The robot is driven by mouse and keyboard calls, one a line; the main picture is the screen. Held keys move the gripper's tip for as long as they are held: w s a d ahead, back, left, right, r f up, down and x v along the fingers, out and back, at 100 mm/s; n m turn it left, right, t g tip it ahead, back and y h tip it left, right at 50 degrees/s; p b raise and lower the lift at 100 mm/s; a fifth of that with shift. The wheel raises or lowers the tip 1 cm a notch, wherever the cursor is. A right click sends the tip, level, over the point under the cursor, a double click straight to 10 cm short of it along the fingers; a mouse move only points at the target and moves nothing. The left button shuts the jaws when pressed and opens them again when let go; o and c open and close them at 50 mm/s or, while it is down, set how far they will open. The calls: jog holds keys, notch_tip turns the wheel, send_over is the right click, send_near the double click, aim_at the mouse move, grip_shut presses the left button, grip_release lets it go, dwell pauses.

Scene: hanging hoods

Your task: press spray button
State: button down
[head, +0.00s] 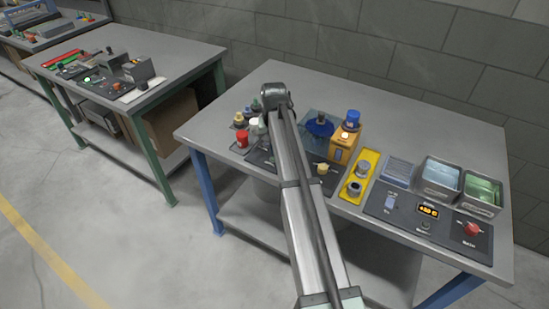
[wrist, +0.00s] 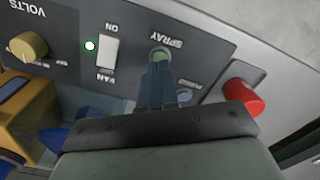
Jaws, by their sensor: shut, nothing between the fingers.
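In the wrist view, the spray button (wrist: 161,52) is a small round greenish button under the label SPRAY on a dark control panel (wrist: 135,30). My gripper (wrist: 157,68) is shut and empty. Its fingertips overlap the lower part of the button in the picture; I cannot tell whether they touch it. In the head view, the dark panel (head: 258,157) lies on the table, partly covered by my arm. The spray button and my fingertips are hidden there.
Beside the spray button are a white fan switch (wrist: 107,52), a red knob (wrist: 243,95) and a tan volts knob (wrist: 29,46). On the table (head: 235,95) stand an orange box (head: 343,146), a yellow tray (head: 371,160), metal bins (head: 440,178) and another panel (head: 400,210).

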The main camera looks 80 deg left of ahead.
jog(key=shift+r, duration=2.15)
jog(key=c, duration=1.8)
grip_release()
jog(key=o, duration=1.8)
jog(key=shift+r, duration=0.1)
jog(key=w+d+r, duration=0.2)
jog(key=w+r, duration=0.8)
jog(key=w, duration=0.1)
jog(key=w+d+r, duration=0.2)
jog(key=w+r, duration=0.7)
jog(key=w, duration=0.2)
jog(key=shift+w+d+r, duration=0.3)
jog(key=shift+r, duration=0.1)
